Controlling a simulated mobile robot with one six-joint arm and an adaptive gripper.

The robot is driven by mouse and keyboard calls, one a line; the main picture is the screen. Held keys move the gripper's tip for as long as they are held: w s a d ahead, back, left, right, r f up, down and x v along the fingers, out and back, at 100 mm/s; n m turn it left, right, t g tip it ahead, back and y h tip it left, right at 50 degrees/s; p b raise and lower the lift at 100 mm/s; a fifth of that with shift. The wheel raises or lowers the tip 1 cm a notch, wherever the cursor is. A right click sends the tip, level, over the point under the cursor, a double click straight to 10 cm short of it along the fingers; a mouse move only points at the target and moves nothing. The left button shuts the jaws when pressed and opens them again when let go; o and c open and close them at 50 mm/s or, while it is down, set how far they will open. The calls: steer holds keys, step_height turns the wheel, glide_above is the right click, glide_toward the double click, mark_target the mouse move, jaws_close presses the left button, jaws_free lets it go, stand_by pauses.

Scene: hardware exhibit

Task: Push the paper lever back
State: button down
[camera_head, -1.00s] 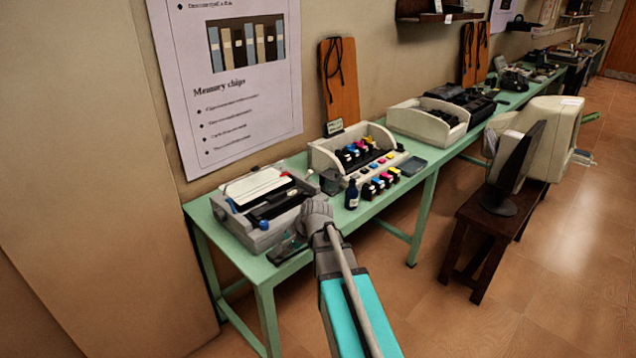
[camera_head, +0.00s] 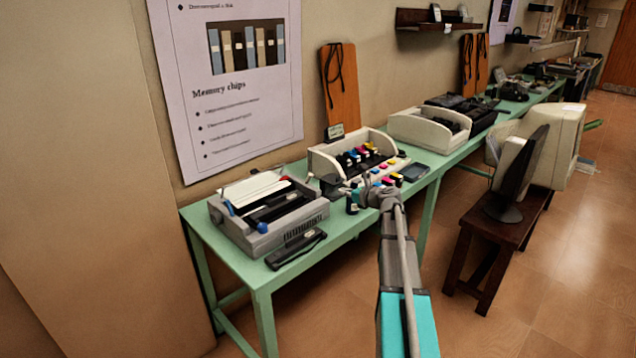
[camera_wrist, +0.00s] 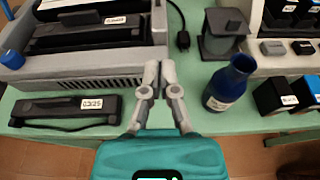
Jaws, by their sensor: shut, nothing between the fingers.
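The grey printer (camera_head: 272,212) stands at the left end of the green table, with a white sheet, a red mark and blue knobs. A small pale lever-like piece (camera_head: 310,177) shows at its back right corner; I cannot tell for sure that it is the paper lever. In the wrist view the printer's vented front (camera_wrist: 95,75) is at the left. My gripper (camera_wrist: 160,78) is shut and empty, in front of the printer's right end. In the head view my gripper (camera_head: 362,193) is to the right of the printer, near the ink cartridges.
A black labelled device (camera_wrist: 65,110) lies before the printer. A dark blue bottle (camera_wrist: 229,84) and a small dark stand (camera_wrist: 222,35) are close right of my gripper. A white cartridge rack (camera_head: 325,162) stands beyond. A poster (camera_head: 230,90) hangs behind.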

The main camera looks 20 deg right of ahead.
stand_by(0.3)
steer(key=b, duration=0.3)
glide_toward(310, 178)
steer(key=w+f, duration=0.1)
steer(key=f, duration=0.1)
steer(key=w+f, duration=0.2)
steer(key=shift+w+f, duration=0.1)
steer(key=shift+f, duration=0.1)
steer(key=shift+w+a+r+p, duration=0.2)
steer(key=shift+w+r+p, duration=0.05)
steer(key=shift+w+p, duration=0.2)
steer(key=shift+w+a+r+p, duration=0.2)
steer(key=shift+w+r+p, duration=0.1)
steer(key=shift+w, duration=0.15)
steer(key=shift+w+a+r+p, duration=0.2)
steer(key=shift+w+p, duration=0.05)
steer(key=shift+w, duration=0.2)
steer(key=shift+w+a+r+p, duration=0.2)
steer(key=shift+w+r+p, duration=0.05)
steer(key=shift+w, duration=0.2)
steer(key=shift+d, duration=0.1)
